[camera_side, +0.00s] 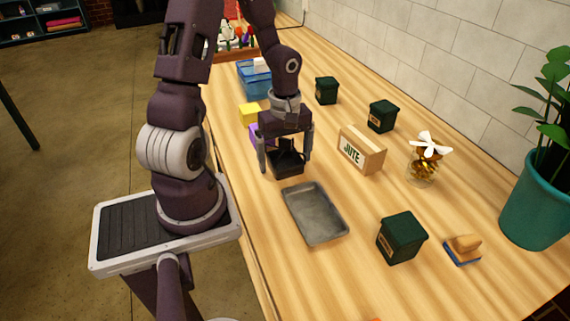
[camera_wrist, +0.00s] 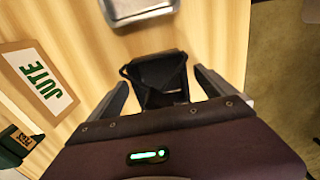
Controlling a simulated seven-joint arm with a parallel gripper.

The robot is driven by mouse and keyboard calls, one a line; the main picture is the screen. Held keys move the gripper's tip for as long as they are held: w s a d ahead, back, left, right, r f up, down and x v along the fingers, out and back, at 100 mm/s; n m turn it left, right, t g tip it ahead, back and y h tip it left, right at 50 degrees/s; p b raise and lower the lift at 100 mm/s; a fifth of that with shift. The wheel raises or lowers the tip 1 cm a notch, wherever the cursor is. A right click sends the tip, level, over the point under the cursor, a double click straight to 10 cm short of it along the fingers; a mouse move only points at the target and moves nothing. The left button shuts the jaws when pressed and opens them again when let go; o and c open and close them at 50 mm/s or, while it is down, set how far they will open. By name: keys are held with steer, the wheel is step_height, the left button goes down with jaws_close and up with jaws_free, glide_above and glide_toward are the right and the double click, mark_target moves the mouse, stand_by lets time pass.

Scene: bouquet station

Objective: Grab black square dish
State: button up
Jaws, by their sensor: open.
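The black square dish (camera_side: 287,164) is on the wooden table under my gripper (camera_side: 286,157) in the side view. In the wrist view the black dish (camera_wrist: 158,76) lies between and just beyond the two fingers of my gripper (camera_wrist: 163,82). The fingers are apart, one on each side of the dish, with a visible gap to it in the wrist view. Part of the dish is hidden behind my gripper body in the wrist view.
A grey metal tray (camera_side: 315,213) lies close in front of the dish. A JUTE box (camera_side: 362,150) stands to its right. Purple (camera_side: 255,134) and yellow (camera_side: 249,114) blocks sit behind. Dark green boxes (camera_side: 402,238), a glass jar (camera_side: 422,172) and a brush (camera_side: 463,250) stand farther right.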

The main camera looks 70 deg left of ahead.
jaws_close()
steer(key=shift+r, duration=0.15)
